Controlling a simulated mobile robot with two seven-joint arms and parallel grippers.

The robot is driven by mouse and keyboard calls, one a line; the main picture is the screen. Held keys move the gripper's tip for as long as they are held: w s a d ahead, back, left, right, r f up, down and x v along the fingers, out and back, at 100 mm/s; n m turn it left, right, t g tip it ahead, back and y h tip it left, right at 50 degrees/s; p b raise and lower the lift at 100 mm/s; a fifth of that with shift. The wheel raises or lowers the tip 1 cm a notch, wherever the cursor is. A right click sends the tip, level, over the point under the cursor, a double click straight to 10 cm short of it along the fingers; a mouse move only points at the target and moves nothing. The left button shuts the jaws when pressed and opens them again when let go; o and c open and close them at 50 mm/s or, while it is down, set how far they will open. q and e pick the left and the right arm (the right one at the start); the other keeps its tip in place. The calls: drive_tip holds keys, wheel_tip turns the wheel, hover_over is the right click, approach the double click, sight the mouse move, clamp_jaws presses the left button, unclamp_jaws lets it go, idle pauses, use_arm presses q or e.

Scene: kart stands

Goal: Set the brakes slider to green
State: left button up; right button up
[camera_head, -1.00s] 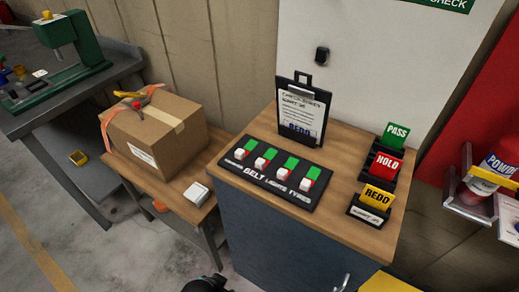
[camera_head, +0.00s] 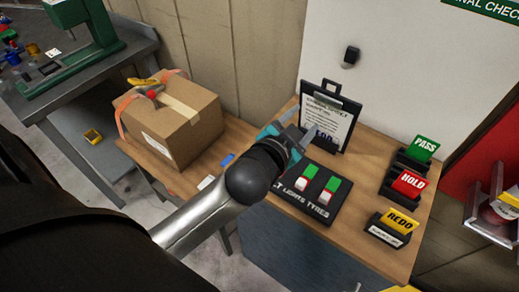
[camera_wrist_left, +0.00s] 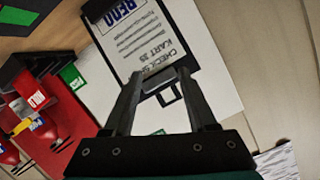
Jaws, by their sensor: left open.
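The black slider board (camera_head: 292,206) lies on the wooden cabinet top. Its right half shows the lights slider (camera_head: 301,184) and the tyres slider (camera_head: 324,198), white knobs on the red ends with green fields beyond. My left arm hides the board's left half, including the brakes slider. My left gripper (camera_head: 305,137) is open and empty above the board's far side, in front of the clipboard (camera_head: 337,112). In the left wrist view its open fingers (camera_wrist_left: 158,78) point toward the clipboard (camera_wrist_left: 145,40), which appears upside down. No slider can be made out there. My right gripper is not in view.
Green PASS (camera_head: 422,149), red HOLD (camera_head: 408,183) and yellow REDO (camera_head: 399,221) cards stand in black holders at the cabinet's right. A cardboard box (camera_head: 175,130) sits on the lower table at left. Bare cabinet top lies between board and cards.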

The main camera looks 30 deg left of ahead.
use_arm(q)
drive_tip(key=w+d+r+m+t+h, duration=0.1)
drive_tip(key=d+r+m+t+h, duration=0.1)
drive_tip(key=d+r+m+h, duration=0.5)
drive_tip(key=w+d+r+m+t+h, duration=0.1)
drive_tip(key=d+r+m+t+h, duration=0.25)
drive_tip(key=r, duration=0.55)
drive_tip(key=s+d+f+m+g+h, duration=0.1)
drive_tip(key=s+d+m+g+h, duration=0.3)
drive_tip(key=m+g, duration=0.55)
drive_tip(key=s+d+f+m+g+h, duration=0.2)
drive_tip(key=s+d+m+g+h, duration=0.15)
drive_tip(key=m+g, duration=0.55)
drive_tip(key=a+f+m+g+y, duration=0.2)
drive_tip(key=a+f+m+y, duration=0.2)
drive_tip(key=a+f+y, duration=0.5)
drive_tip(key=w+a+f+n+y, duration=0.2)
drive_tip(key=a+y, duration=0.7)
drive_tip(key=a, duration=0.9)
wheel_tip(320, 180, down, 15)
drive_tip(key=shift+d+r+p, duration=0.1)
drive_tip(key=shift+p, duration=0.3)
